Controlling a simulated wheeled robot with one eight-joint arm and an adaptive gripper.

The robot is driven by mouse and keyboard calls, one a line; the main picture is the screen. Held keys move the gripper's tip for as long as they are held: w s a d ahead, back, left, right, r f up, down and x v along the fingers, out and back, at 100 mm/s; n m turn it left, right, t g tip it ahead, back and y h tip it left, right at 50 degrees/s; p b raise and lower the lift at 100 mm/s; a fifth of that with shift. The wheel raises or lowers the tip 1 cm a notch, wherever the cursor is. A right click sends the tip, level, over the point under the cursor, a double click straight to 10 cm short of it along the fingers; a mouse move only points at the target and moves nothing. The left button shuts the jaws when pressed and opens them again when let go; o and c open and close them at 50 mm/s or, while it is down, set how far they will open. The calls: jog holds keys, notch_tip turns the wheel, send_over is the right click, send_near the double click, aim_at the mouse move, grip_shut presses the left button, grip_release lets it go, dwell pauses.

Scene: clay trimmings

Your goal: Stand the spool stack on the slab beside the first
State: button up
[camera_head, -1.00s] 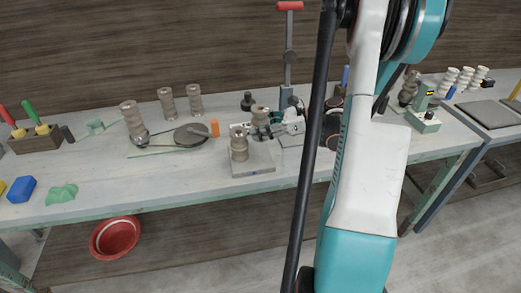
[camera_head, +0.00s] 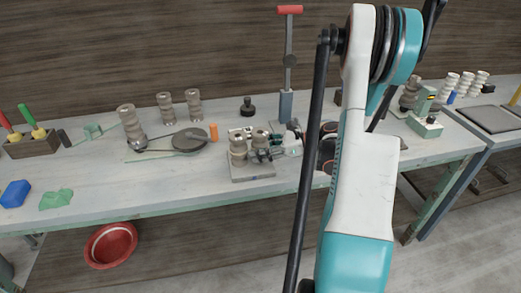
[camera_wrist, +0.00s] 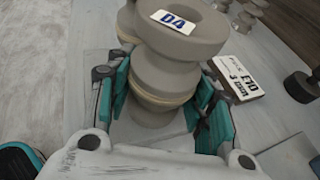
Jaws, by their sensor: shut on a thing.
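A grey-beige spool stack (camera_head: 238,151) stands upright on the left part of the grey slab (camera_head: 253,176). My gripper (camera_head: 263,154) is shut on a second spool stack (camera_head: 260,139), just to the right of the first and over the slab. In the wrist view the held stack (camera_wrist: 180,35) carries a "D4" label and sits between my teal fingers (camera_wrist: 163,95). It looks nearly upright. Part of the first stack (camera_wrist: 127,22) shows behind it on the left. I cannot tell whether the held stack's base touches the slab.
A printed card (camera_wrist: 237,80) lies close to the held stack. A red-handled press (camera_head: 287,95) stands behind to the right. Several spool stacks (camera_head: 165,107) and a dark round disc (camera_head: 190,141) are at the left.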

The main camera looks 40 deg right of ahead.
jog(key=o, duration=1.2)
jog(key=shift+f, duration=0.1)
jog(key=shift+o, duration=0.2)
jog(key=p+v, duration=0.3)
jog(key=v, duration=0.9)
